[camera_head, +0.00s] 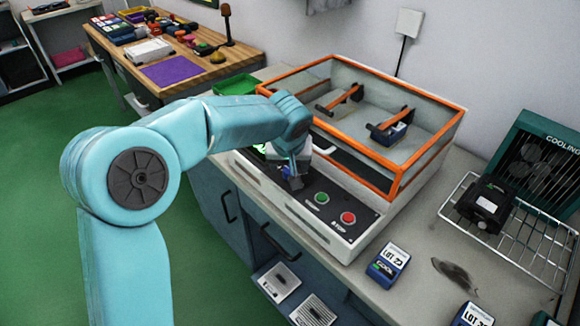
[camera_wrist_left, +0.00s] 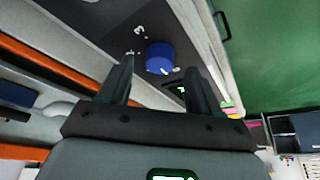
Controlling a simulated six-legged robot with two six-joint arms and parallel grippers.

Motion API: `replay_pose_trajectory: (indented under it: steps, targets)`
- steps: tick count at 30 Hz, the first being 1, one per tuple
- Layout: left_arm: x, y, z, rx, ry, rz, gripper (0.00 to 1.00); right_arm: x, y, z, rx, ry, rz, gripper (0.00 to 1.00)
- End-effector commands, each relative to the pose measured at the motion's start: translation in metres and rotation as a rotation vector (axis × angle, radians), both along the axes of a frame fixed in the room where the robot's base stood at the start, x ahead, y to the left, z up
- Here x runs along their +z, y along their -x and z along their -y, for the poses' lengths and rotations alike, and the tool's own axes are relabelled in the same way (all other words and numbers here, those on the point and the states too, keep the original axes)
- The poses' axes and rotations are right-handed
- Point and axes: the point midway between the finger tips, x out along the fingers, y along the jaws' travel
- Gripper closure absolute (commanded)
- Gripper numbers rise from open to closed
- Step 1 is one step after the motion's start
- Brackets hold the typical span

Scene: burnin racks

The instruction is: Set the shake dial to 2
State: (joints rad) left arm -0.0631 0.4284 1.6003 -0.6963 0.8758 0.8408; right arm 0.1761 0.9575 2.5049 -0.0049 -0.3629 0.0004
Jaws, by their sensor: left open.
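The blue shake dial (camera_wrist_left: 159,56) sits on the dark control panel (camera_wrist_left: 105,22) in the left wrist view. White marks, one of them a 3, are printed around it. Which mark the dial points at cannot be told. My left gripper (camera_wrist_left: 158,78) is open, with its two dark fingers apart and the dial between and just beyond their tips. Whether a finger touches the dial is unclear. In the head view my left gripper (camera_head: 292,178) is over the left part of the panel and mostly hides the dial. My right gripper is not in view.
A green button (camera_head: 321,198) and a red stop button (camera_head: 348,217) are on the panel to the right. The orange-edged clear enclosure (camera_head: 425,161) rises behind it. A blue labelled pack (camera_head: 388,264) lies on the counter, near a wire rack (camera_head: 533,247).

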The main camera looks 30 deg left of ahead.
Motion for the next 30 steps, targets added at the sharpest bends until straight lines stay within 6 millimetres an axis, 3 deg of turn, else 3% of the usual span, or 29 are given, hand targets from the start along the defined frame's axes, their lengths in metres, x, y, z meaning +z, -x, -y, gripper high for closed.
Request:
replay_pose_trajectory:
  steps: [6, 15, 20, 30]
  targets:
    - [-0.02, -0.009, -0.004, 0.001, 0.0, -0.001, 0.37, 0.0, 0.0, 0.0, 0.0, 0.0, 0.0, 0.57]
    - [-0.022, -0.011, -0.004, 0.001, 0.0, 0.001, 0.37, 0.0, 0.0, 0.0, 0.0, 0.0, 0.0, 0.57]
    - [-0.022, -0.011, -0.004, 0.001, 0.0, 0.0, 0.89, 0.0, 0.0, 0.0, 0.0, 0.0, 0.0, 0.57]
    - [-0.021, -0.011, -0.005, -0.033, 0.0, 0.0, 0.91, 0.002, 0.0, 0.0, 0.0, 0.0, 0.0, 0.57]
